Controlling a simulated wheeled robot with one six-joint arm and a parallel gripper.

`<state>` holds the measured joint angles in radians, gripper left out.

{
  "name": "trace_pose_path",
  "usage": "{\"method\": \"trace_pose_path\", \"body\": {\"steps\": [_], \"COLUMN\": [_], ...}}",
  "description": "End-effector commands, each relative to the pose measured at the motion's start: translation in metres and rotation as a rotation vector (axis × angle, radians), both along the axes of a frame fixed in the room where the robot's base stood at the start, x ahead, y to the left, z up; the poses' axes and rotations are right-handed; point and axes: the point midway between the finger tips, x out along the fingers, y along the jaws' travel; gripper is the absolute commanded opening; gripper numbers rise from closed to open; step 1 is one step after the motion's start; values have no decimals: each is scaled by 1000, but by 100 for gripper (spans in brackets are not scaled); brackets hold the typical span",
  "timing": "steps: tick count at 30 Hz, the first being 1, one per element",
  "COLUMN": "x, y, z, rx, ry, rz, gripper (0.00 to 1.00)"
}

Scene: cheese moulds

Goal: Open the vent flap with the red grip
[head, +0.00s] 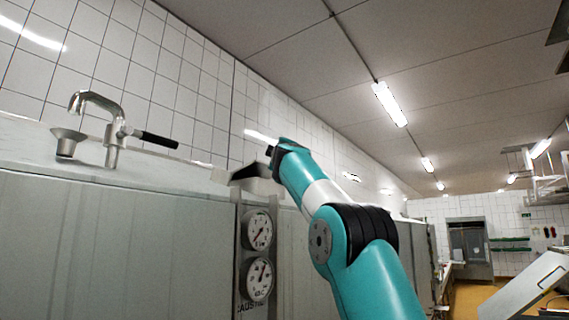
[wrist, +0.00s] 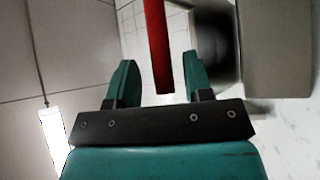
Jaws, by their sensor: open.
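The red grip (wrist: 158,45) shows in the wrist view as a straight red bar coming in from the top edge. Its lower end lies between the two teal fingers of my gripper (wrist: 161,80). The fingers are apart, with a visible gap on each side of the bar. In the head view my gripper is at the far end of my teal arm, by the wall above the steel casing, and its fingers cannot be made out. I see no red grip there. I cannot tell which surface is the vent flap.
In the wrist view a grey block (wrist: 277,48) and a dark rounded shape (wrist: 213,45) lie close on the right. In the head view a tap with a black handle (head: 158,139) stands at left on the steel casing (head: 120,240). Two dials (head: 259,230) are on its front.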

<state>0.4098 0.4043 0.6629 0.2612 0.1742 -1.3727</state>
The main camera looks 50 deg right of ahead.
Motion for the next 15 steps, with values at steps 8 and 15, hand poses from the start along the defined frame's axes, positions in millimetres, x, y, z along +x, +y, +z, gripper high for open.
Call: {"method": "trace_pose_path", "body": {"steps": [8, 15], "x": [-45, -86], "y": [37, 71], "z": [-28, -43], "rx": [-1, -1], "ry": [-4, -2], "rz": [4, 5], "gripper": [46, 46]}}
